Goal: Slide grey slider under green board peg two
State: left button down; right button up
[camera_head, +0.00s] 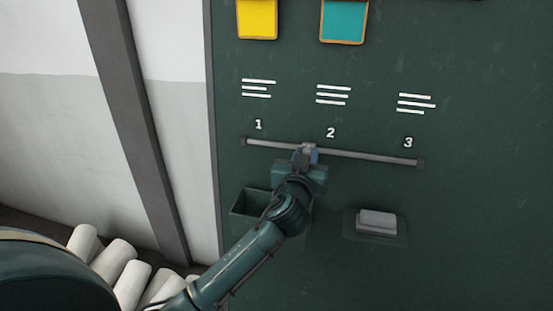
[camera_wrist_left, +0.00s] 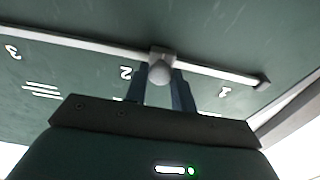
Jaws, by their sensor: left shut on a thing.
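The grey slider (camera_wrist_left: 161,72), with a round knob, sits on the rail (camera_head: 365,157) of the dark green board (camera_head: 470,230). In the head view it is left of and below the number 2 (camera_head: 330,132), between 1 and 2 and nearer 2. My left gripper (camera_head: 306,152) is shut on the slider, with one finger on each side of its knob in the left wrist view. The gripper hides much of the slider in the head view. A teal plate (camera_head: 343,22) hangs above the 2; its peg is out of view. My right gripper is not in view.
The rail runs from an end stop near 1 (camera_head: 243,141) to one past 3 (camera_head: 420,163), and is clear on both sides of the slider. Below are an open bin (camera_head: 243,214) and a ledge with a grey block (camera_head: 377,220). A yellow plate (camera_head: 257,18) hangs upper left.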

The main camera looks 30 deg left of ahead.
pick_arm(q)
jog(key=d, duration=0.2)
jog(key=w+d+b, duration=0.1)
jog(key=d, duration=0.1)
jog(key=shift+d+f, duration=0.1)
jog(key=shift+f, duration=0.05)
jog(key=shift+w+d, duration=0.1)
jog(key=shift+d, duration=0.25)
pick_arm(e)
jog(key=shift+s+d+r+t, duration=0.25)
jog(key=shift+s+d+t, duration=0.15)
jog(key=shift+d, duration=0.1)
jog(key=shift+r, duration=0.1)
pick_arm(q)
jog(key=c, duration=1.2)
grip_release()
jog(key=shift+o, duration=0.2)
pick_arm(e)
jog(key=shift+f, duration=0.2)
pick_arm(q)
jog(key=v, duration=0.7)
jog(key=shift+s, duration=0.3)
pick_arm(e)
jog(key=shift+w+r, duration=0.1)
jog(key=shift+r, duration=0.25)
